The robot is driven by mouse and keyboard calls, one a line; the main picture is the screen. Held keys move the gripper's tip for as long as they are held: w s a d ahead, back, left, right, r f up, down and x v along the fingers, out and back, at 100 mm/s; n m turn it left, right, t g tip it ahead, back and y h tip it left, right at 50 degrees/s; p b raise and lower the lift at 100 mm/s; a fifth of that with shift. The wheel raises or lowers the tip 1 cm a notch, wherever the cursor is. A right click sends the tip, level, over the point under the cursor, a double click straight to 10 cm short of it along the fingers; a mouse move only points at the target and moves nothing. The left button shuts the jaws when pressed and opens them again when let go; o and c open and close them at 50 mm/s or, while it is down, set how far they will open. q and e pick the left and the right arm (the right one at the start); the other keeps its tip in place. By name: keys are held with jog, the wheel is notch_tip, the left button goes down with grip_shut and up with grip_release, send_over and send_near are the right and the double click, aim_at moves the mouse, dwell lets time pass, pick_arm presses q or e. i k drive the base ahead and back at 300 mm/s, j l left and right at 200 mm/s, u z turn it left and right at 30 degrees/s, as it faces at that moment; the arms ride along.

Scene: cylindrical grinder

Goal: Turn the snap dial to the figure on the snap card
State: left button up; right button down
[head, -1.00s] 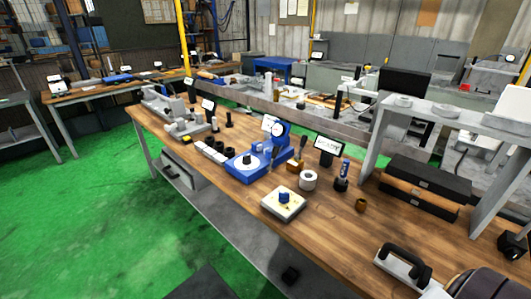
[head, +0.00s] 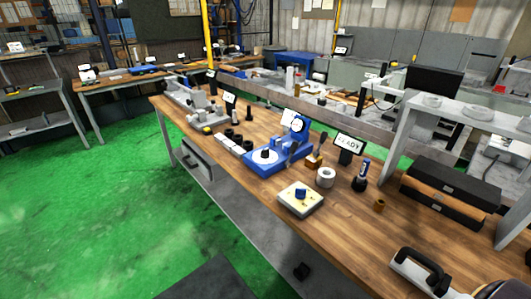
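A cream square box with a blue knob (head: 300,194) on top stands at the front edge of the wooden bench. Behind it is a blue gauge stand (head: 264,160) with a round white-faced dial (head: 297,124) on its upright. A small white card (head: 288,115) stands next to that dial; its writing is too small to read. I cannot tell for sure which of the knob and the round dial is the snap dial, nor what figure the knob points to.
A black display reading READY (head: 348,144) stands behind a white ring (head: 325,177). Dark stacked cases (head: 450,190) sit under a grey shelf at right. Bare wood lies right of the cream box.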

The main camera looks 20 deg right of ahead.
aim_at(264, 154)
jog(key=i+j+z, duration=0.15)
jog(key=j+z, duration=1.2)
jog(key=i+j, duration=0.05)
jog(key=j, duration=0.05)
